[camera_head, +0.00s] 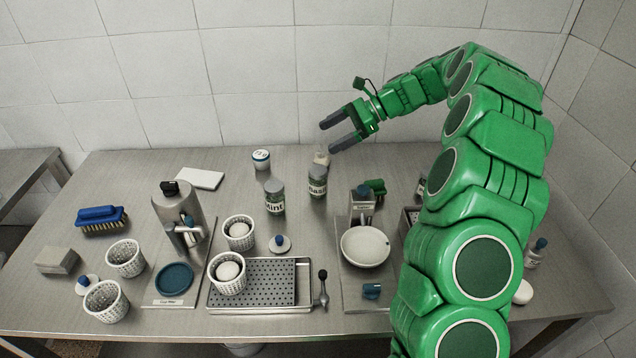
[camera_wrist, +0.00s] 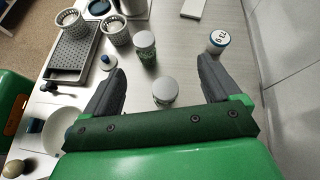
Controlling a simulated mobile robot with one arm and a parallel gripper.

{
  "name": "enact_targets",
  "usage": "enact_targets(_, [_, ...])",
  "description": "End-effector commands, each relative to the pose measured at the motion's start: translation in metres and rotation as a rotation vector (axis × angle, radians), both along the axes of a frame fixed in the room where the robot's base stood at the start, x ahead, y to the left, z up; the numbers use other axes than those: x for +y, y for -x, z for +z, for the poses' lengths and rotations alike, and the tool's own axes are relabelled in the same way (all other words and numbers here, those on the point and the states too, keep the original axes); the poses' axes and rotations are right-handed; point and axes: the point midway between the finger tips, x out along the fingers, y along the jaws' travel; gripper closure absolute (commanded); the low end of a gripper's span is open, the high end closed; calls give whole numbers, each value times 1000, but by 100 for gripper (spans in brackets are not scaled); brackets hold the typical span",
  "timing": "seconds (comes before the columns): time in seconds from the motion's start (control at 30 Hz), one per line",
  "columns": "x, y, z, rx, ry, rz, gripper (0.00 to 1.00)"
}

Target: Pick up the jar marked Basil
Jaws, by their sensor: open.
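The jar marked Basil (camera_head: 317,184) stands upright on the steel table, with a dark lower part, a white label and a pale lid. In the wrist view a jar with a pale round lid (camera_wrist: 165,91), seen from above, lies between the fingers; its label is hidden there. My gripper (camera_head: 325,138) is open and empty, above and just behind the Basil jar. In the wrist view my gripper (camera_wrist: 160,82) has its fingers spread wide to either side of that lid. No contact shows. A similar jar marked Mint (camera_head: 274,198) stands to the left; it also shows in the wrist view (camera_wrist: 146,50).
The tiled wall (camera_head: 250,90) is close behind.

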Motion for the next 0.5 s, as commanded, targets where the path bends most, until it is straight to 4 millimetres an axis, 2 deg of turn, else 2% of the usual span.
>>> enact_targets(0.23, [-17, -7, 8, 132, -124, -120, 10])
enact_targets(0.5, [-16, -6, -44, 132, -117, -113, 10])
